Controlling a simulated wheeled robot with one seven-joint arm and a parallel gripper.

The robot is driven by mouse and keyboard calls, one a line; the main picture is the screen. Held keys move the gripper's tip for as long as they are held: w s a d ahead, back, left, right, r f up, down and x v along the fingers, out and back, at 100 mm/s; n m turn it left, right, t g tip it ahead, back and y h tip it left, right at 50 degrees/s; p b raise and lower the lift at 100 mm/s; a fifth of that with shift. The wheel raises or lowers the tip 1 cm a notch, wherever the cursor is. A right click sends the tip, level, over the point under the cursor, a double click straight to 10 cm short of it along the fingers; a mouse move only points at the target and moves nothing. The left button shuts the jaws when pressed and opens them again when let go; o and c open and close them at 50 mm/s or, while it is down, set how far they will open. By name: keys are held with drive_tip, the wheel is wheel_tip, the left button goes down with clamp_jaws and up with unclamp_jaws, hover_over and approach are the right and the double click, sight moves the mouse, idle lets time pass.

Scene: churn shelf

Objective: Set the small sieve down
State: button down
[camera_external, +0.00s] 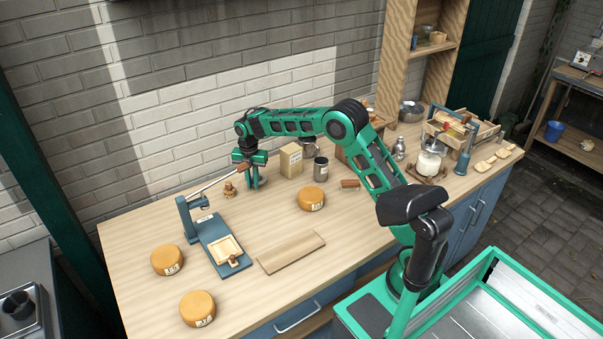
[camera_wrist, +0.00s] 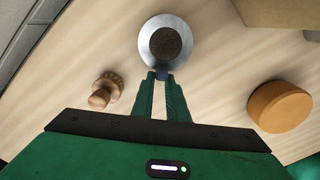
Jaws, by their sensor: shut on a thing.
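The small sieve shows in the wrist view as a round silver rim (camera_wrist: 146,43) around a dark mesh. My gripper (camera_wrist: 163,78) is shut on its short handle, with the sieve just beyond the fingertips. In the external view my gripper (camera_external: 251,184) points down over the back of the wooden counter (camera_external: 150,225), close to its top. The sieve is mostly hidden there by the fingers. I cannot tell whether it touches the counter.
A small wooden knobbed piece (camera_external: 229,190) stands left of my gripper, near a blue lever press (camera_external: 218,240). A cream box (camera_external: 291,160), a metal can (camera_external: 320,169) and an orange cheese wheel (camera_external: 311,199) stand to the right. The front left holds two more cheese wheels.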

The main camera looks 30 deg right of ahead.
drive_tip(key=c, duration=1.7)
unclamp_jaws()
drive_tip(key=shift+c, duration=0.2)
wheel_tip(320, 180, up, 12)
drive_tip(key=shift+r, duration=0.1)
